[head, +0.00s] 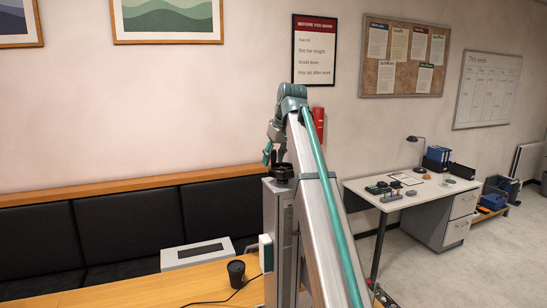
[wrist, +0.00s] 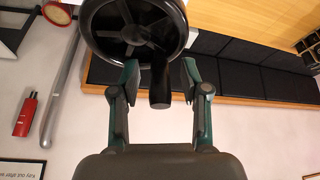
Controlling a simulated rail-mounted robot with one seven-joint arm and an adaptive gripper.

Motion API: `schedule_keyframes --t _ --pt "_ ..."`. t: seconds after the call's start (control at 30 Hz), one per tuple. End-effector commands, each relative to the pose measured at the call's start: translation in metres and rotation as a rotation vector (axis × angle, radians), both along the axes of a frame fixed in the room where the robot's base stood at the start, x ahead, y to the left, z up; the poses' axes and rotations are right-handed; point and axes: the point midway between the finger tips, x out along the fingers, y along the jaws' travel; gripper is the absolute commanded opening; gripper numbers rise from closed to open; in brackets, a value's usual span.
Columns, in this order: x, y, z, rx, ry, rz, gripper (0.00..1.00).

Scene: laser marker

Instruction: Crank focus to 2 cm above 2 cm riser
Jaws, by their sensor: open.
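A black spoked handwheel (wrist: 130,28) with a crank handle (wrist: 160,88) fills the top middle of the wrist view. My gripper (wrist: 161,72) is open, one finger on each side of the handle, with a visible gap at least on the right. In the head view the handwheel (head: 282,172) sits on top of a tall grey column (head: 277,220), and my gripper (head: 268,154) is beside it at its upper left, partly hidden by my arm. The riser and the marker's work area cannot be made out; my arm covers much of that side.
A wooden table (head: 130,290) holds a black mug (head: 236,271), a cable and a light grey box (head: 197,253). A black padded bench (head: 130,235) runs along the wall. A red extinguisher (head: 318,122) hangs behind my arm. A desk (head: 440,205) stands at right, with open floor before it.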

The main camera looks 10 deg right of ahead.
Motion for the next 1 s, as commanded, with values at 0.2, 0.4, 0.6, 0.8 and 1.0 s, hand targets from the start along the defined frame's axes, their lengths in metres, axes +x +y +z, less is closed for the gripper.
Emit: schedule_keyframes --t 0.2,0.4,0.6,0.8,1.0 --pt "-0.0001 0.0000 0.0002 0.000 0.000 0.000 0.17" --pt "-0.0001 -0.0001 0.0003 0.000 0.000 0.000 0.00" --pt "0.0003 -0.0002 0.0001 0.000 0.000 -0.012 0.00" --pt "0.0023 -0.0006 -0.0005 0.000 0.000 -0.071 0.00" --pt "0.0060 -0.0024 -0.0012 -0.001 0.000 -0.202 0.00"
